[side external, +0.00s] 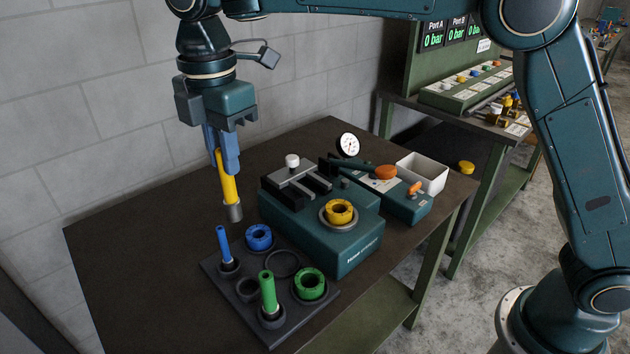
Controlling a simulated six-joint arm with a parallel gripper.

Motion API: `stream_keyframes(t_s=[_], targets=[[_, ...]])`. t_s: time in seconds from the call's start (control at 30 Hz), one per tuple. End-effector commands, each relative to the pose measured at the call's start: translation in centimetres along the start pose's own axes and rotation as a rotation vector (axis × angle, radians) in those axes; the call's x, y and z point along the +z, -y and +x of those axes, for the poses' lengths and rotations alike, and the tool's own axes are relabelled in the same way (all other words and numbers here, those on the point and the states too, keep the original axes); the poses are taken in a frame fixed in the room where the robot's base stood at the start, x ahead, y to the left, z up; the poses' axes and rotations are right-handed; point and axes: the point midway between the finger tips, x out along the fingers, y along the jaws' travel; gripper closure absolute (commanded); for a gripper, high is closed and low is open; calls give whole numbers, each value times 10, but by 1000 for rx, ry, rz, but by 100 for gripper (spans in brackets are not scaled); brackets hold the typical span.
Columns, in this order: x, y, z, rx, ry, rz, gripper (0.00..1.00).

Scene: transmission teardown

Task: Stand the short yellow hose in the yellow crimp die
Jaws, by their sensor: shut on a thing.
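My gripper (223,160) is shut on the short yellow hose (229,188). The hose hangs nearly upright, tilted slightly, with a grey metal fitting at its lower end. It is held above the table, behind the rack and left of the press. The yellow crimp die (339,211) is a ring seated on the round grey collar on top of the dark green press (348,246). The hose is apart from the die, to its left in the picture.
A dark rack (231,291) in front holds a blue hose (223,244), a green hose (268,291), a blue die (259,237) and a green die (309,283). A pump unit with an orange knob (386,172), a gauge (348,144) and a white bin (421,174) stand behind the press. The table's left part is clear.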

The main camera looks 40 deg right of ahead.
Motion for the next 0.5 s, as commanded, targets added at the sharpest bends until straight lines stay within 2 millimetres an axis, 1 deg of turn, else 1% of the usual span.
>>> stream_keyframes(t_s=[0.17,0.27,0.37,0.47,0.5], targets=[[19,-1,1,1,0,39,100],[38,-1,4,0,0,82,100],[64,1,7,0,0,139,100],[95,5,12,0,0,206,100],[108,8,14,0,0,235,100]])
